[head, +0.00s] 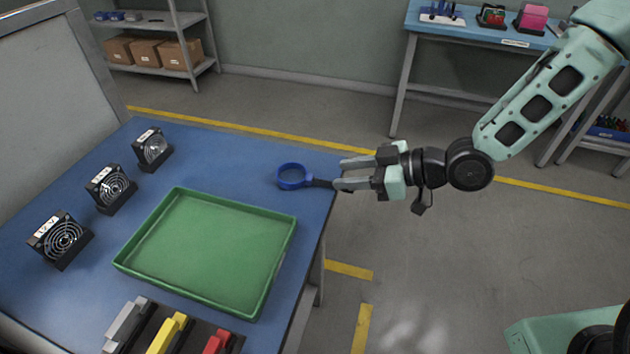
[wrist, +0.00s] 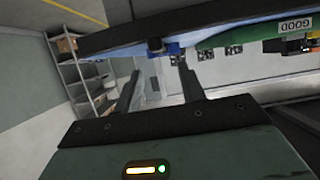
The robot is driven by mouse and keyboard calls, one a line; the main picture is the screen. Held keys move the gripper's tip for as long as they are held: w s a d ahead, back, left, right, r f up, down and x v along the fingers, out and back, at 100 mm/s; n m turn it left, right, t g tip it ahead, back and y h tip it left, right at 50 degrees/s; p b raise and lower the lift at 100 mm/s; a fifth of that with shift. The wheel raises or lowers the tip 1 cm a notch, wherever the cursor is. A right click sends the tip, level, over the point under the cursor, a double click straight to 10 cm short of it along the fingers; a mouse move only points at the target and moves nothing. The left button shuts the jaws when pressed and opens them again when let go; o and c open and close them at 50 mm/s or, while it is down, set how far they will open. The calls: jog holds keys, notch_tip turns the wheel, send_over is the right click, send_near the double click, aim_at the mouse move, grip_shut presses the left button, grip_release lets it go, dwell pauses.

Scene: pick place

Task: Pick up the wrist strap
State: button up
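The wrist strap is a blue ring (head: 291,177) with a short black tail. It lies near the right edge of the blue table (head: 215,160), its tail pointing right toward the edge. My gripper (head: 341,174) is at that edge, coming from the right, with its fingers apart. The tail's end is at the fingertips; I cannot tell whether it lies between them. In the wrist view my gripper (wrist: 160,72) is open and the gap between its fingers looks empty, with the dark tail end (wrist: 155,46) just beyond the tips.
A green tray (head: 210,245) sits left of and nearer than the strap. Several black fans (head: 111,188) stand along the table's left. Grey, yellow and red clamp-like items (head: 170,333) are at the front. Table around the strap is clear. A workbench (head: 475,35) stands behind.

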aim_at(320, 180)
jog(key=x, duration=0.5)
jog(key=shift+s+a+f, duration=0.1)
jog(key=shift+s+f, duration=0.1)
jog(key=shift+f, duration=0.15)
grip_shut()
